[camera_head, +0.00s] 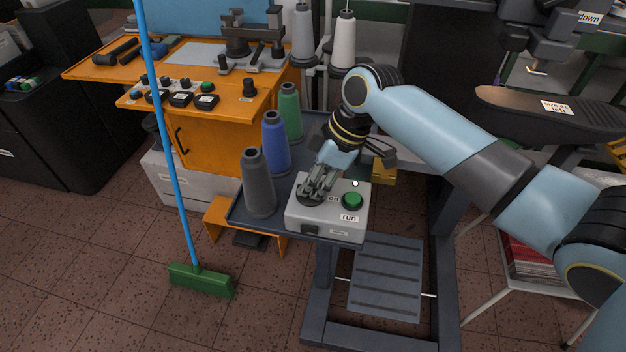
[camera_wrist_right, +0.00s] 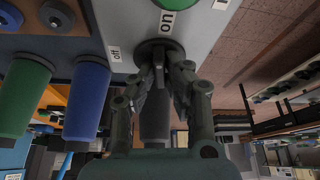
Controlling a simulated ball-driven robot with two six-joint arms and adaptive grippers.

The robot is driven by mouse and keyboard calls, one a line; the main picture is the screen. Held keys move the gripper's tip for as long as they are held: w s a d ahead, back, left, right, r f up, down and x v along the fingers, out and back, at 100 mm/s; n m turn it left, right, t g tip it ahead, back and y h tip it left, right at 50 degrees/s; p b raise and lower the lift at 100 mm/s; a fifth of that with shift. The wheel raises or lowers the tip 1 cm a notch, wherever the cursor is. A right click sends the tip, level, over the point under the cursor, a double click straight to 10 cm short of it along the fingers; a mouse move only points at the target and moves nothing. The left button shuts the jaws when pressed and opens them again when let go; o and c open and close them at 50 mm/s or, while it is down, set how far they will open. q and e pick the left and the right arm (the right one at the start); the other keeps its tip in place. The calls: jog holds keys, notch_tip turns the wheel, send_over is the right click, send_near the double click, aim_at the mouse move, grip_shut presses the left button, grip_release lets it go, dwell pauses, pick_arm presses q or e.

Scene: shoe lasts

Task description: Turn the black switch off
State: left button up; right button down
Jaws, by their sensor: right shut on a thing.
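The black switch (camera_head: 306,201) is a round black part at the left of the top of a light grey control box (camera_head: 338,222). An "on" label lies to its right. In the right wrist view the black switch (camera_wrist_right: 152,46) shows its dark round base, with "on" and "off" labels beside it. My right gripper (camera_head: 312,192) reaches down from above and is shut on the switch. In the wrist view its fingers (camera_wrist_right: 166,75) close around the knob and hide most of it, so I cannot tell which label it points to. My left gripper is out of view.
A green button (camera_head: 352,200) marked "run" is right of the switch. Grey (camera_head: 258,185), blue (camera_head: 275,143) and green (camera_head: 290,112) thread cones stand left of and behind the box. A blue-handled broom (camera_head: 200,281) stands at the left. Open floor lies in front.

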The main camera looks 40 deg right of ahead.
jog(key=n+g, duration=0.1)
jog(key=n, duration=0.2)
jog(key=shift+w+n+y, duration=0.1)
jog(key=shift+n+y, duration=0.2)
jog(key=shift+y, duration=0.1)
jog(key=n+g+b, duration=0.1)
jog(key=n, duration=0.2)
jog(key=shift+w+n, duration=0.1)
jog(key=shift+n, duration=0.2)
jog(key=n+g+b, duration=0.1)
jog(key=n+g, duration=0.1)
jog(key=n, duration=0.2)
jog(key=shift+w+n, duration=0.1)
jog(key=shift+n, duration=0.2)
jog(key=shift+n+g+h+b, duration=0.45)
jog(key=shift+n+g, duration=0.35)
jog(key=shift+n, duration=1.2)
jog(key=c, duration=1.4)
grip_release()
